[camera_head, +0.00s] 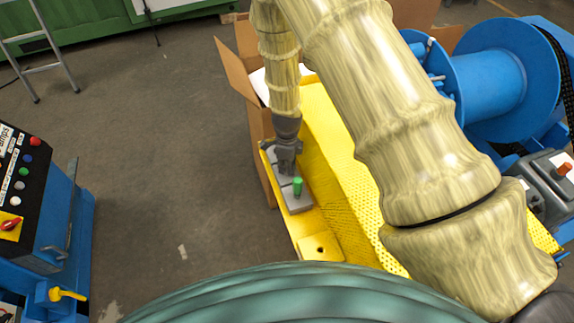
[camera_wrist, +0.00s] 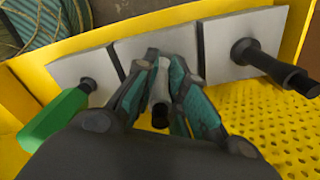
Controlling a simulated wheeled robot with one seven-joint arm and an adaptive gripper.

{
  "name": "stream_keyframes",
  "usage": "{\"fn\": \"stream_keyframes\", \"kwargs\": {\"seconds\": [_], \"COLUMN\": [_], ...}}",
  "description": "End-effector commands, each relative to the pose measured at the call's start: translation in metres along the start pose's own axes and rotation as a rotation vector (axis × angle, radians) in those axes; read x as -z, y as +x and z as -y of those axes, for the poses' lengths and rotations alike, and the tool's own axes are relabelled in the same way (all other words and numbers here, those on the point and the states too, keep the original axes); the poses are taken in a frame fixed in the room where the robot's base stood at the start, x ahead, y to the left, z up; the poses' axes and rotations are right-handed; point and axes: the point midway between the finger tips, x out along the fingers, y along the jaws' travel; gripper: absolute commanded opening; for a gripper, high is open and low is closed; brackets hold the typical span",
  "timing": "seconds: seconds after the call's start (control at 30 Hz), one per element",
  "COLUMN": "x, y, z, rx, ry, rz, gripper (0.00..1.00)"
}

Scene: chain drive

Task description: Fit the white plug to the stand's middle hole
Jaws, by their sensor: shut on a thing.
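The stand shows in the wrist view as three pale square plates in a row, with the middle plate (camera_wrist: 190,45) between the other two. My gripper (camera_wrist: 160,72) is over the middle plate, its fingers shut on the white plug (camera_wrist: 161,88), a light cylinder with a dark near end. A small dark spot shows at the far end of the plug; I cannot tell whether the plug is in the middle hole or just above it. In the head view my gripper (camera_head: 287,165) is at the grey stand (camera_head: 298,205), and the plug is hidden.
A green plug (camera_wrist: 55,115) stands on the left plate and a black plug (camera_wrist: 270,62) on the right plate, both close to my fingers. The green one also shows in the head view (camera_head: 297,187). The yellow perforated bench (camera_head: 340,190) lies beside the stand.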

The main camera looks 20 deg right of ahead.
Motion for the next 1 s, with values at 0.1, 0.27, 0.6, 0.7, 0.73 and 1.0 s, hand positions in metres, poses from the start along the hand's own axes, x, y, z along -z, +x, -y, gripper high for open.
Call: {"fn": "stream_keyframes", "kwargs": {"seconds": [0.1,0.27,0.6,0.7,0.73,1.0], "x": [0.000,0.000,0.000,-0.001,-0.001,-0.001], "y": [0.001,0.001,-0.004,-0.013,-0.017,-0.059], "z": [0.000,0.000,0.001,0.001,0.002,0.001], "rx": [0.000,0.000,0.001,0.003,0.004,0.003], "ry": [0.000,0.000,0.000,-0.001,-0.001,-0.001], "rz": [0.000,0.000,0.000,0.001,0.001,0.001], "gripper": [0.21,0.38,0.38,0.38,0.38,0.38]}}
